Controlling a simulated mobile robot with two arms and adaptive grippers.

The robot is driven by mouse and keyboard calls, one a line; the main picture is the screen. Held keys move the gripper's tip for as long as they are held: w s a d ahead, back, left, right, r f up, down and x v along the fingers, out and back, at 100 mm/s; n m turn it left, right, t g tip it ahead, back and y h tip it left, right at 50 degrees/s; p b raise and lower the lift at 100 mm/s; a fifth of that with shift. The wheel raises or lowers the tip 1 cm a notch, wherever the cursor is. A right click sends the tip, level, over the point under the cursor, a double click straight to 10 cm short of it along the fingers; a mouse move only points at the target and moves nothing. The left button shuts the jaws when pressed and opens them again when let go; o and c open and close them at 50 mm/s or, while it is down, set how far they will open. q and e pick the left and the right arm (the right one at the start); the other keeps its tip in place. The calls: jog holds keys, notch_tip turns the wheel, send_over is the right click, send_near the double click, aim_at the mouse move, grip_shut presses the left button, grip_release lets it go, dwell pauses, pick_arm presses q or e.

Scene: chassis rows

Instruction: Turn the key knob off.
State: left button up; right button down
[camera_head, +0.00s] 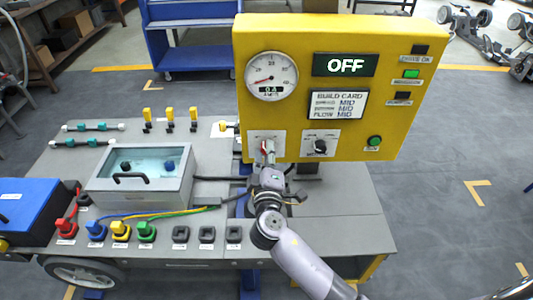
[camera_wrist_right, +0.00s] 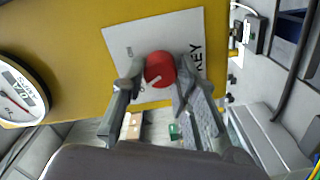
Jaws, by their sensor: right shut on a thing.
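The red key knob (camera_head: 265,147) sits on a white plate at the lower left of the yellow panel. In the right wrist view the round red knob (camera_wrist_right: 159,67) is on its white plate marked KEY (camera_wrist_right: 187,28), with a small pale mark on its face. My right gripper (camera_head: 268,158) is at the knob. In the wrist view its fingers (camera_wrist_right: 160,80) close on the knob from both sides. The fingers partly hide the knob in the head view. The panel display (camera_head: 345,65) reads OFF. My left gripper is not in view.
A black knob (camera_head: 320,147) sits right of the key plate. A gauge (camera_head: 271,77) and green buttons (camera_head: 375,142) are on the panel. A clear-lidded box (camera_head: 145,176) and colored plugs (camera_head: 121,230) stand on the bench at left.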

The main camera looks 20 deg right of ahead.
jog(key=c, duration=1.2)
grip_release()
jog(key=shift+c, duration=0.2)
jog(key=v, duration=1.2)
